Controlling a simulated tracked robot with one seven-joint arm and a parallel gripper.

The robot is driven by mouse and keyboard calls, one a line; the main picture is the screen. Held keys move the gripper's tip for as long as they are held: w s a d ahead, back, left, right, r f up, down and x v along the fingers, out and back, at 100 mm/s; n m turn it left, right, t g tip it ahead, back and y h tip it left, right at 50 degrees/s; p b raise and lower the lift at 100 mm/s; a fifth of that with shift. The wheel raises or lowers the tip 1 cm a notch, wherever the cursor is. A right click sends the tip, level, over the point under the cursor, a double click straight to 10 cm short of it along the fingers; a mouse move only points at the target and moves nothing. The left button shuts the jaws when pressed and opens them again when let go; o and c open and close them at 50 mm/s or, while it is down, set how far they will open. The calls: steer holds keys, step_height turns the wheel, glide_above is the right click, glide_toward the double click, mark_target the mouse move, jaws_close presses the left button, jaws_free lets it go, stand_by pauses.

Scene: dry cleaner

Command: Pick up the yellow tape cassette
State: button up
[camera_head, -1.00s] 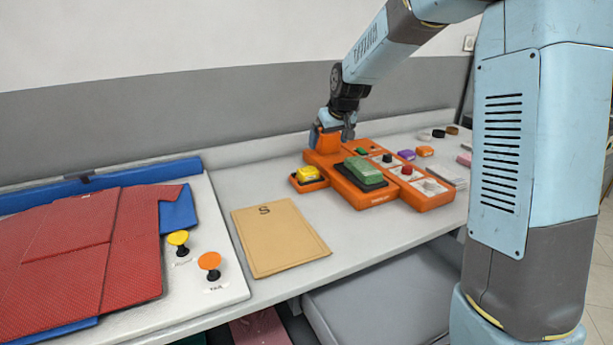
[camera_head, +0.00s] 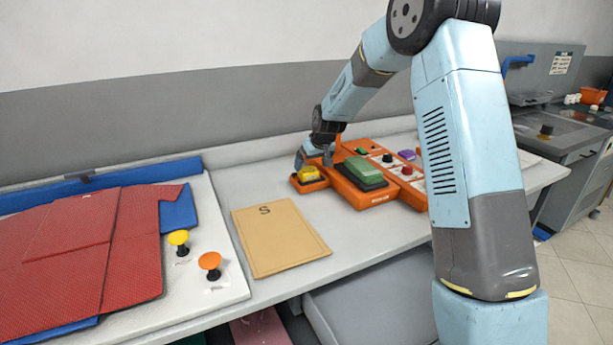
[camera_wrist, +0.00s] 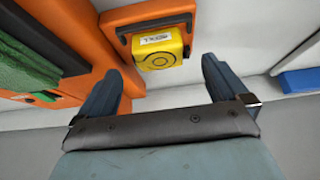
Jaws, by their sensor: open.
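The yellow tape cassette (camera_head: 308,174) sits in a small dark-lined orange holder (camera_head: 309,186) at the left end of the orange machine. In the wrist view the cassette (camera_wrist: 160,48) shows a white label and a round mark, and it lies in the orange holder (camera_wrist: 182,10). My gripper (camera_head: 314,158) is open and empty, just behind and above the cassette. In the wrist view its two fingers (camera_wrist: 160,82) are spread apart, with the cassette ahead, between their lines and not touched.
The orange machine (camera_head: 372,204) carries a green block (camera_head: 363,171) on a dark pad, plus knobs. A tan envelope (camera_head: 280,240) lies in front on the counter. A red garment (camera_head: 85,245) and a yellow knob (camera_head: 178,238) are on the left board.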

mark_target(309, 170)
steer(key=shift+x, duration=2.75)
steer(key=shift+w, duration=0.1)
steer(key=c, duration=1.1)
